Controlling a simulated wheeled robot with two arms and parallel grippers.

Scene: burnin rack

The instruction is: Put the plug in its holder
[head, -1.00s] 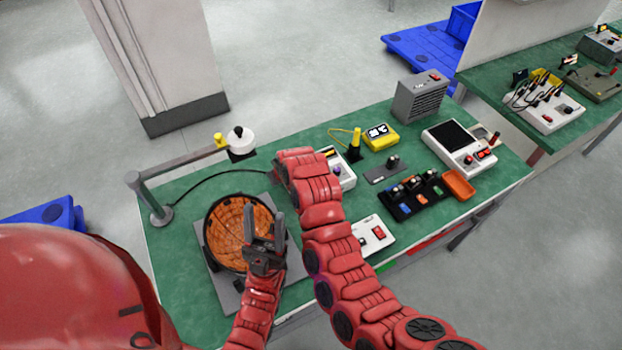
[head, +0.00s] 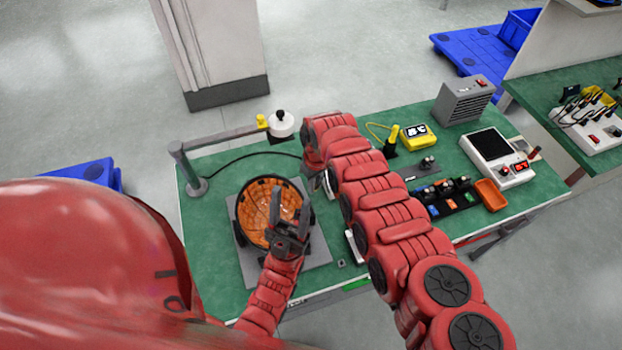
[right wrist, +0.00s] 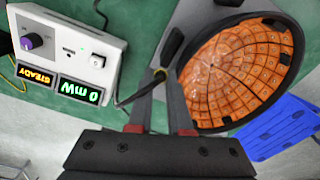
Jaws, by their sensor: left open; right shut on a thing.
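The plug (right wrist: 173,45) appears to be the slim dark piece with a gold band between my right fingertips in the right wrist view. A dark cable runs beside it. My right gripper (right wrist: 160,85) is shut on it, above the table between the white meter box and the orange bowl. In the head view my right arm hides this gripper and the plug. My left gripper (head: 290,222) is open and empty over the near edge of the bowl. I cannot tell which thing is the plug's holder.
The orange-lined bowl (head: 264,205) stands on a grey plate (head: 305,268). The white meter box (right wrist: 75,40) reads 0 mW and STEADY. A black tray (head: 463,204), an orange bin (head: 490,194) and a yellow device (head: 418,138) stand right of my arm. The green table (head: 208,238) is clear at left.

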